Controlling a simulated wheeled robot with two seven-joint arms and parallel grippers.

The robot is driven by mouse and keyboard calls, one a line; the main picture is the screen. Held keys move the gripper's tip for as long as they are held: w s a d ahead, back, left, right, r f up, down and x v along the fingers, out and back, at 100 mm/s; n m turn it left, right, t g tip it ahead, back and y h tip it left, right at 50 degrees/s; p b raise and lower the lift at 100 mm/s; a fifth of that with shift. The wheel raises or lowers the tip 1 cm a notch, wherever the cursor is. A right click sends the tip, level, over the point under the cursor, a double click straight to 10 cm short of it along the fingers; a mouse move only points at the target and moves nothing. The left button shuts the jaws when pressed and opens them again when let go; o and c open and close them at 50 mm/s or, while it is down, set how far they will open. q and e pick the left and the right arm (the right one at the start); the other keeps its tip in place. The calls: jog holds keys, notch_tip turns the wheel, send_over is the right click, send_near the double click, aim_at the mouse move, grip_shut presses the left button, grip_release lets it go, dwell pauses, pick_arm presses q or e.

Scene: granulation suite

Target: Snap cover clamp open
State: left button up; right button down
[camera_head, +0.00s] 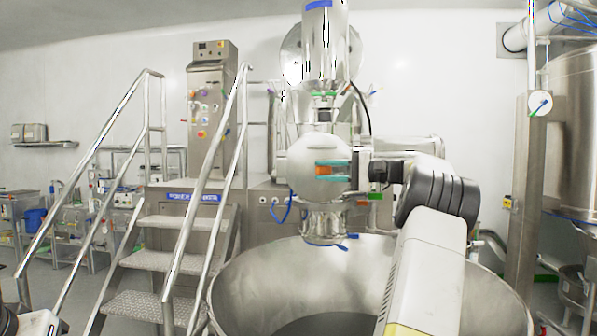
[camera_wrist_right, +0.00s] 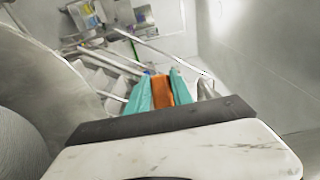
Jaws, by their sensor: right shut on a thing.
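My right gripper (camera_head: 325,170) reaches in from the right in front of the rounded steel housing (camera_head: 309,160) above the big bowl. Its two teal fingers are shut on an orange piece (camera_head: 323,171), which looks like the cover clamp's handle. In the right wrist view the orange piece (camera_wrist_right: 162,91) sits upright between the teal fingers (camera_wrist_right: 160,90), touching both. The rest of the clamp cannot be made out behind the fingers. My left gripper is not seen.
A wide open steel bowl (camera_head: 250,290) stands below the housing, under my right arm. Metal steps (camera_head: 165,262) with handrails (camera_head: 205,180) stand to the left. A steel column (camera_head: 524,190) and a tank (camera_head: 572,140) stand at the right.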

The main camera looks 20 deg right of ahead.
jog(key=shift+d+r+t, duration=0.15)
jog(key=shift+d+t, duration=0.15)
jog(key=shift+d, duration=0.15)
jog(key=c, duration=1.3)
grip_release()
jog(key=shift+w+d, duration=0.1)
jog(key=shift+d, duration=0.05)
jog(key=shift+o, duration=0.9)
jog(key=shift+d, duration=0.15)
jog(key=shift+a, duration=0.25)
jog(key=shift+d, duration=0.1)
jog(key=v, duration=0.7)
jog(key=shift+s+d, duration=0.25)
jog(key=shift+s, duration=0.05)
